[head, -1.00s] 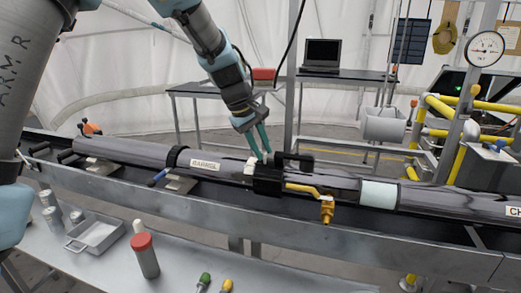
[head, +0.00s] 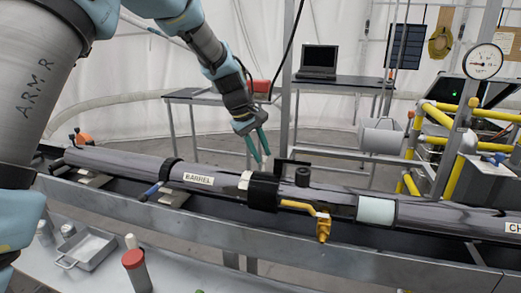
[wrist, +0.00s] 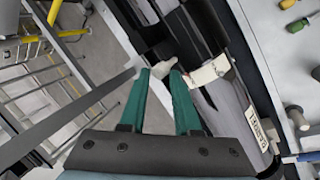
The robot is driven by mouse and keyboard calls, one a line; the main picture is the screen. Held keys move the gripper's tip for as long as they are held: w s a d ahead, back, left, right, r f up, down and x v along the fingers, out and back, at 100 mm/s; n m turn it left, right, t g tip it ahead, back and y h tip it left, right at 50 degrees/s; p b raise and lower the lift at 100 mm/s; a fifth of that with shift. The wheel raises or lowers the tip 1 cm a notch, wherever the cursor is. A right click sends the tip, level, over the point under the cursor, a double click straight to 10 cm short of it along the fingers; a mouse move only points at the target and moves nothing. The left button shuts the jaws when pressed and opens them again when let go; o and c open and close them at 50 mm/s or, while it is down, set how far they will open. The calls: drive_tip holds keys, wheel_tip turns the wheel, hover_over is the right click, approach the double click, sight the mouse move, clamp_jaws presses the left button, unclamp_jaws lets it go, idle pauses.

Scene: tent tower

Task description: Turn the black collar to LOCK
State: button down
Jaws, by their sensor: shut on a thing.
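The black collar (head: 263,190) sits around the long dark barrel tube (head: 200,166), right of the BARREL label. I cannot tell whether this piece belongs to the collar.
A pale band (head: 376,210) circles the tube farther right. The front bench holds a grey tray (head: 86,247) and a red-capped cylinder (head: 135,268).

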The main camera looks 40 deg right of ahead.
drive_tip(key=shift+s+d+f, duration=0.1)
drive_tip(key=shift+s+d, duration=0.1)
drive_tip(key=shift+d, duration=0.6)
drive_tip(key=c, duration=1)
unclamp_jaws()
drive_tip(key=shift+o, duration=0.8)
drive_tip(key=shift+d+f, duration=0.3)
drive_tip(key=shift+d, duration=0.05)
drive_tip(key=shift+o, duration=0.4)
drive_tip(key=shift+w, duration=0.1)
drive_tip(key=shift+r, duration=0.15)
drive_tip(key=shift+w+a+r, duration=0.1)
drive_tip(key=shift+a+r, duration=0.05)
drive_tip(key=shift+a, duration=0.1)
drive_tip(key=shift+r, duration=0.15)
drive_tip(key=b+v, duration=0.2)
drive_tip(key=v, duration=0.8)
drive_tip(key=shift+a+b, duration=0.3)
drive_tip(key=shift+b, duration=0.05)
